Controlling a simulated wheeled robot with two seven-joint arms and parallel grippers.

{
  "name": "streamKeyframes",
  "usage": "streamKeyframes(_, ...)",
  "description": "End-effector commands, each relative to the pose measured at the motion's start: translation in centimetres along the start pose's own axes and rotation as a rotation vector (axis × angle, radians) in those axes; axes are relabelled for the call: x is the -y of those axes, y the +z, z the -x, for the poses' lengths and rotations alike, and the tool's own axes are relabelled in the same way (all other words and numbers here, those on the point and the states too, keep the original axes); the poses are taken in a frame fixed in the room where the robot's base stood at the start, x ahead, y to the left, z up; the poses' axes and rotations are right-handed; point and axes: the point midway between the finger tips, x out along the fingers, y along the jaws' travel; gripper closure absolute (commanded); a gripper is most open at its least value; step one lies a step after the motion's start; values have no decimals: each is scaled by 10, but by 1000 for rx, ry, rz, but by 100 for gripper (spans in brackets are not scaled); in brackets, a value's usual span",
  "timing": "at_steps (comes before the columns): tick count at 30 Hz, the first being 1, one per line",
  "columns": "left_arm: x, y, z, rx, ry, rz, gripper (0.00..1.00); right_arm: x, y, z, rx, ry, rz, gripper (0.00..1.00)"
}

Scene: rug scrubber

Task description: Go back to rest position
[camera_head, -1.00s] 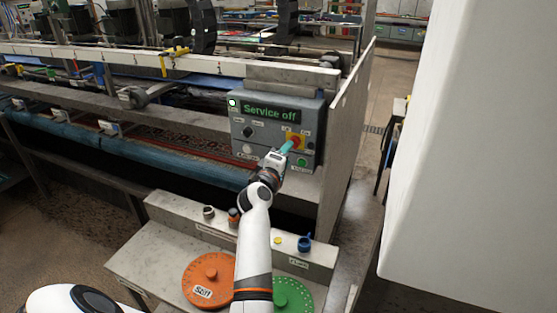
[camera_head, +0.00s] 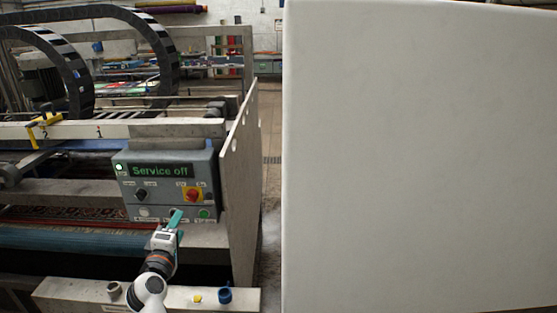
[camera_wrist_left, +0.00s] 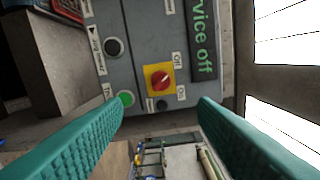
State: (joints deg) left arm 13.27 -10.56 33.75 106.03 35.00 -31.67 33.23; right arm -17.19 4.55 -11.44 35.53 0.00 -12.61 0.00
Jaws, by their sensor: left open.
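My left gripper (camera_head: 175,219), with teal fingers, is in front of the lower edge of a grey control panel (camera_head: 150,173). In the left wrist view the fingers (camera_wrist_left: 162,104) are spread wide with nothing between them. The panel reads "Service off" in green. A red rotary switch on a yellow plate (camera_head: 193,194) is on it and also shows in the left wrist view (camera_wrist_left: 160,79). A green button (camera_head: 205,212) sits below the switch and appears close to the left fingertip in the wrist view (camera_wrist_left: 126,98). My right gripper is not in view.
A large white block (camera_head: 420,150) fills the right side. A grey side plate (camera_head: 239,190) stands just right of the panel. A ledge below (camera_head: 180,298) bears a blue knob (camera_head: 225,295) and a yellow button (camera_head: 197,299). A narrow floor strip lies right of the plate.

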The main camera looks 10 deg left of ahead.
Motion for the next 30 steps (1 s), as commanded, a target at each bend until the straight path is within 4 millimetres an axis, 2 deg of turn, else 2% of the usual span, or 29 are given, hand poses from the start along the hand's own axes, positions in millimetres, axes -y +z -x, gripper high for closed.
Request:
streamKeyframes(2,-4,-6,4,-24,17,-40,47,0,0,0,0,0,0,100)
streamKeyframes(5,-17,-28,23,-124,84,-207,47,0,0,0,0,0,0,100)
streamKeyframes(8,-46,-65,62,-306,199,-479,47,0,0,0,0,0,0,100)
streamKeyframes(10,-70,-91,101,-458,285,-685,47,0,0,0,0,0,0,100)
streamKeyframes(12,-92,-110,142,-600,359,-863,47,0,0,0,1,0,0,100)
streamKeyframes(15,-112,-126,190,-759,434,-1039,47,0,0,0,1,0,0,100)
streamKeyframes(21,-134,-137,263,-987,526,-1254,47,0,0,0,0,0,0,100)
streamKeyframes(30,-146,-137,349,-1254,609,-1454,47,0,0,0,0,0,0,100)
